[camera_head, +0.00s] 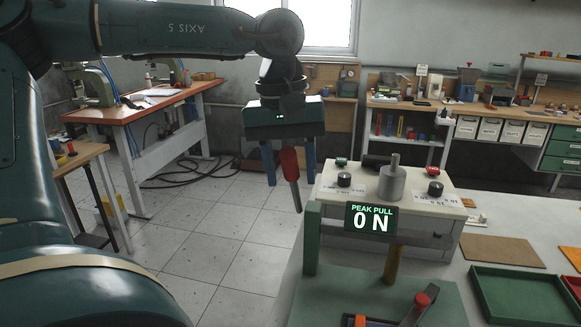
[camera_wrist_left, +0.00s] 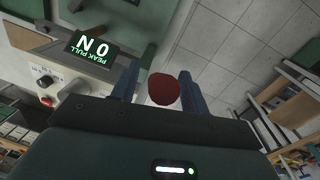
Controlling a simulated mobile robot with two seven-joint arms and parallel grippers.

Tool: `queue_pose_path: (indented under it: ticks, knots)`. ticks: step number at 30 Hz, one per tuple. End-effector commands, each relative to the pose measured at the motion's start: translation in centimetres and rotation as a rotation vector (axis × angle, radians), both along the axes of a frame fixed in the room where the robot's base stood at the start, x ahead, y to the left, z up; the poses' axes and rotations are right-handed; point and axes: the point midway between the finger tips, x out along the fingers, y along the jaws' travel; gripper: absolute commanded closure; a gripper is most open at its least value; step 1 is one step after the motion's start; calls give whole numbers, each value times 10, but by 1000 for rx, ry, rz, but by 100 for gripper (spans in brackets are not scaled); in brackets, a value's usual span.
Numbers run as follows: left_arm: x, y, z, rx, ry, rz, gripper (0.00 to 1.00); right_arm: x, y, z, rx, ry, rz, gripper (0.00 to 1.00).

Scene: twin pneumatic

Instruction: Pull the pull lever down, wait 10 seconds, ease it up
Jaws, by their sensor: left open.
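A lever with a red grip (camera_head: 289,163) and a bare metal rod (camera_head: 296,197) slants up at the left of the green-framed test stand (camera_head: 312,240). My left gripper (camera_head: 290,180) points down over it, open, with one blue finger on each side of the red grip. In the left wrist view, the grip's round red end (camera_wrist_left: 163,89) shows between the two open fingers (camera_wrist_left: 158,68). A gap shows between the grip and the left finger there; contact on the right is unclear. The display (camera_head: 370,219) reads "PEAK PULL 0 N". My right gripper is not in view.
A white control box (camera_head: 450,215) with black knobs and a metal cylinder (camera_head: 391,184) stands behind the display. A green tray (camera_head: 520,300) lies to the right. Open tiled floor (camera_head: 215,235) lies left of the bench.

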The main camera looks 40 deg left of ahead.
Motion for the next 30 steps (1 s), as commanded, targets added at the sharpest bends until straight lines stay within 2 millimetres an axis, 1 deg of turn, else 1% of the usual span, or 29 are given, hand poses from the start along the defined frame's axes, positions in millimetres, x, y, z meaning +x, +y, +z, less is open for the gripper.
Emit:
queue_pose_path:
  ticks: [8, 24, 30]
  knots:
    - [0, 0, -1, -1, -1, 0, 55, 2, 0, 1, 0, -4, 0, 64]
    - [0, 0, -1, -1, -1, 0, 99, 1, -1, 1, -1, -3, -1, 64]
    - [0, 0, -1, -1, -1, 0, 100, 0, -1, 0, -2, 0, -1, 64]
